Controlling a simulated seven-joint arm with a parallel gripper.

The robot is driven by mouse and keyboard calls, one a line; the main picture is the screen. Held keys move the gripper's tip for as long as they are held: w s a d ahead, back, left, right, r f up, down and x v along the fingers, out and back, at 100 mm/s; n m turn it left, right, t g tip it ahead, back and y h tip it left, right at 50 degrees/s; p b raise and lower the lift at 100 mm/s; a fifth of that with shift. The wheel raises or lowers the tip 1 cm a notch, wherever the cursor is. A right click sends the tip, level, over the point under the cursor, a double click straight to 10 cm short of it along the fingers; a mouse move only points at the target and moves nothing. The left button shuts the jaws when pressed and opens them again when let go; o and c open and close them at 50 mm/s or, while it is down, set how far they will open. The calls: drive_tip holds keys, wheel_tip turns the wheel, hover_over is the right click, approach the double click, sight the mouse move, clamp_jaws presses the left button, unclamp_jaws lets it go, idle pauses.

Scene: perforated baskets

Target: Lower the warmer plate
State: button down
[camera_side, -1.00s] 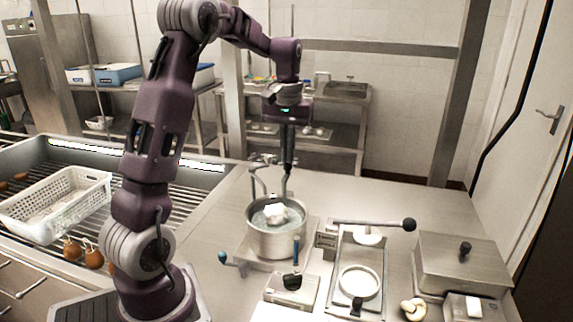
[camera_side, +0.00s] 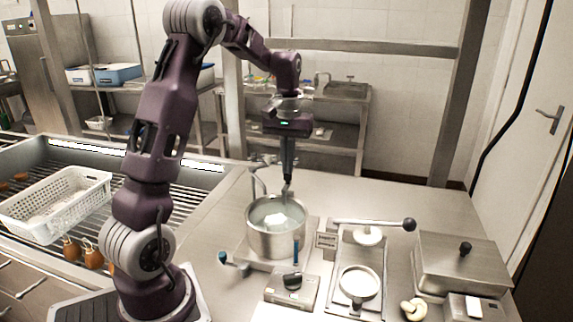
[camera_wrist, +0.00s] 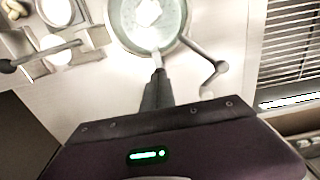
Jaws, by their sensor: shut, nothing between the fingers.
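A steel pot (camera_side: 276,243) with pale liquid stands on a flat square plate (camera_side: 240,250) at the middle of the counter. I cannot tell for sure whether this is the warmer plate. A white lump (camera_side: 276,219) sits in the liquid; it also shows in the wrist view (camera_wrist: 148,12). A short blue-tipped lever (camera_side: 223,257) sticks out at the plate's left. My gripper (camera_side: 287,187) points down, shut and empty, just above the pot's back rim. In the wrist view my gripper (camera_wrist: 157,56) shows its narrow fingers together at the pot's rim (camera_wrist: 178,44).
A bent pipe (camera_side: 257,180) rises behind the pot, close to my fingers. In front is a box with a black knob (camera_side: 292,281). To the right are a ball-ended lever (camera_side: 375,223), a ring (camera_side: 359,284) and a lidded steel box (camera_side: 460,262). A white basket (camera_side: 60,204) sits left.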

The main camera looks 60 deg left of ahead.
drive_tip(key=shift+f, duration=0.5)
wheel_tip(320, 180, up, 9)
idle(0.6)
